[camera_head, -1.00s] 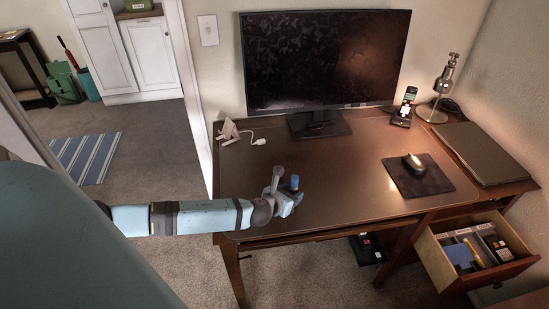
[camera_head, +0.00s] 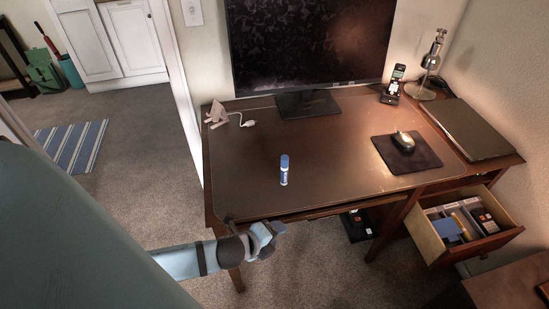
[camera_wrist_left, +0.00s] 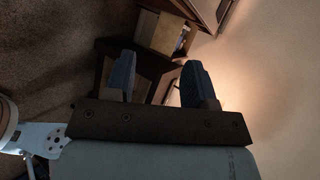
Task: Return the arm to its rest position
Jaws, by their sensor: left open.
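My left arm comes in low from the left in the head view. Its gripper (camera_head: 270,236) is at the desk's front left edge, short of the glue stick. In the left wrist view the two blue fingers (camera_wrist_left: 158,80) stand apart with nothing between them. My right gripper does not show.
The desk holds a monitor (camera_head: 310,45), a mouse (camera_head: 404,141) on a dark pad (camera_head: 422,158), a phone on a stand (camera_head: 393,86), a lamp (camera_head: 430,65) and a closed laptop (camera_head: 466,130). An open drawer (camera_head: 492,243) juts out at the right. Carpet lies in front.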

